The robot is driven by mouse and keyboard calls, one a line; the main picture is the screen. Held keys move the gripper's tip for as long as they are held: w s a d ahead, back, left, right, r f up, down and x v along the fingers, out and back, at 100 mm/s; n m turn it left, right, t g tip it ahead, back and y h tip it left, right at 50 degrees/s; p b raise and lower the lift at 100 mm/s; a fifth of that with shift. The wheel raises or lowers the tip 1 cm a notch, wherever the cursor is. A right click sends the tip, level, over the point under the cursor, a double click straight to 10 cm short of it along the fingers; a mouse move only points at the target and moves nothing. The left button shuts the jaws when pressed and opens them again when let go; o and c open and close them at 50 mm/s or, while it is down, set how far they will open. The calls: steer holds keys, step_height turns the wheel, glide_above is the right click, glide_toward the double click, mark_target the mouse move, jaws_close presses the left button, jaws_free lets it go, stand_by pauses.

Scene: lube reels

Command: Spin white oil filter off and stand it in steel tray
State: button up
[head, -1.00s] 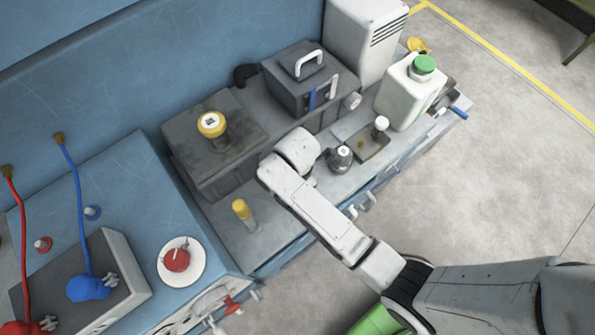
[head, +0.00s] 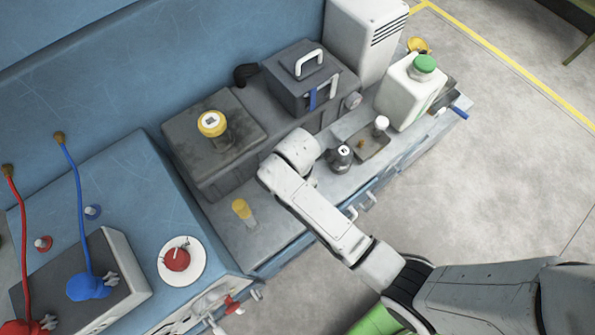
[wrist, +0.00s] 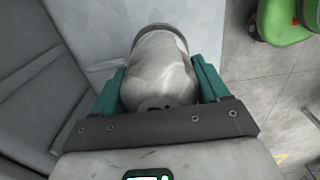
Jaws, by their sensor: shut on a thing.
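In the wrist view, my gripper (wrist: 160,70) is shut on a whitish-grey rounded cylinder (wrist: 160,80) with a grey rim at its far end. It looks like the white oil filter. The teal fingers press on both its sides. In the head view, my wrist and arm hide the gripper and the filter. A small grey tray with brownish stains (head: 368,150), which may be the steel tray, lies on the bench right of my wrist. A small white-topped thing (head: 381,124) stands at its back edge.
A dark capped filter (head: 342,158) stands between my wrist and the tray. A yellow-topped filter (head: 212,125) sits on a dark block. A white jug with a green cap (head: 405,92) stands behind the tray.

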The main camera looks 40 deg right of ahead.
steer(key=shift+c, duration=0.7)
steer(key=shift+r+n+p, duration=0.25)
steer(key=shift+n+p, duration=0.7)
steer(key=shift+n, duration=0.15)
steer(key=shift+f+n+p, duration=0.1)
steer(key=shift+n+p, duration=0.45)
steer(key=shift+n, duration=0.55)
steer(key=shift+f+n, duration=0.2)
steer(key=shift+n, duration=0.2)
steer(key=shift+s+r+n+p, duration=0.1)
steer(key=shift+r+n+p, duration=0.1)
steer(key=shift+n+p, duration=0.5)
steer(key=shift+f+n, duration=0.25)
steer(key=shift+n, duration=1.65)
